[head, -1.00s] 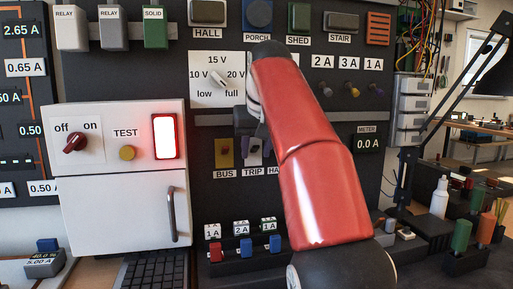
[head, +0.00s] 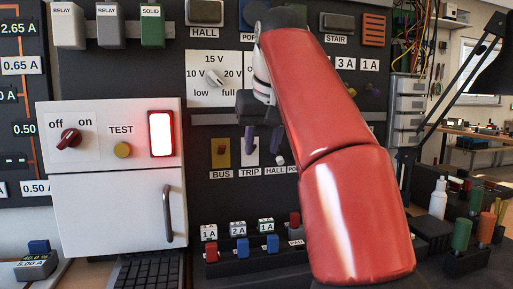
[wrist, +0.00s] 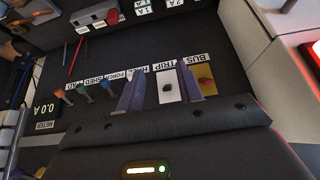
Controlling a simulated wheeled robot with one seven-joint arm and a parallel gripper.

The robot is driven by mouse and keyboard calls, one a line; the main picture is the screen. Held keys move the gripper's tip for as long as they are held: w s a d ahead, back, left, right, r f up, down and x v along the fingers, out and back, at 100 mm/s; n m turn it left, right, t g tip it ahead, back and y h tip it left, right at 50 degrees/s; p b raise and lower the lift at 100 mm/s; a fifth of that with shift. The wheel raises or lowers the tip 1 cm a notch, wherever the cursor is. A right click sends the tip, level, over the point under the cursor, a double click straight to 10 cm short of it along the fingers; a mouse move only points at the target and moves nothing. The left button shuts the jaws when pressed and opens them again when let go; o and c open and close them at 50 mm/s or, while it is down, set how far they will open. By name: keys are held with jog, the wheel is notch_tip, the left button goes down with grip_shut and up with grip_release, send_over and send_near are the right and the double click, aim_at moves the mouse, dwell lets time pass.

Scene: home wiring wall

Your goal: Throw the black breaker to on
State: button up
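The black breaker shows in the wrist view as a small black lever (wrist: 168,87) on a white plate (wrist: 165,97) labelled TRIP. The same TRIP plate (head: 250,157) is in the head view, partly covered by a purple finger, and I cannot make out the lever there. My gripper (wrist: 160,72) has its two purple fingers apart and empty, with the TRIP plate showing between them. In the head view the gripper (head: 263,140) is in front of the panel around TRIP and HALL. I cannot tell how far the fingers are from the lever.
The yellow BUS plate (head: 221,153) with a red lever is left of TRIP. A white lever (head: 280,160) at HALL is close on the right. Blue, green and orange levers (wrist: 108,88) line up beyond. The white cabinet (head: 110,210) stands left.

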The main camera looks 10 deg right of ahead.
jog(key=s+b, duration=0.1)
jog(key=s, duration=0.4)
jog(key=shift+s, duration=0.4)
